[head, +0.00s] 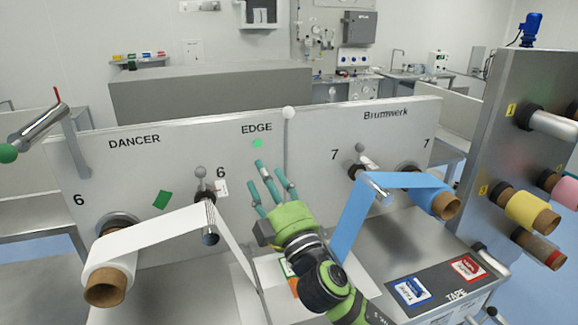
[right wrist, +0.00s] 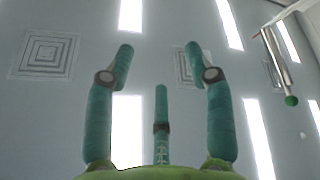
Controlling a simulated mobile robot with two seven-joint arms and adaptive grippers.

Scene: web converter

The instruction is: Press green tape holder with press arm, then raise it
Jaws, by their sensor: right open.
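My right gripper (head: 267,178) is open and empty, with its teal fingers spread in front of the upright panel below the word EDGE. In the right wrist view the open fingers (right wrist: 165,75) point up at the ceiling. A small green and white piece (head: 287,267), possibly the green tape holder, lies on the table, partly hidden by my right arm. A metal arm with a green ball end (head: 35,128), probably the press arm, sticks out at upper left. It also seems to show in the right wrist view (right wrist: 274,58). My left gripper is not in view.
White web (head: 160,230) runs from a roll at left, blue web (head: 360,205) from a roll at right. Blue (head: 410,290) and red (head: 467,268) tape holders lie on a dark TAPE mat. Small knobbed levers (head: 201,175) stick out from the panel (head: 110,175).

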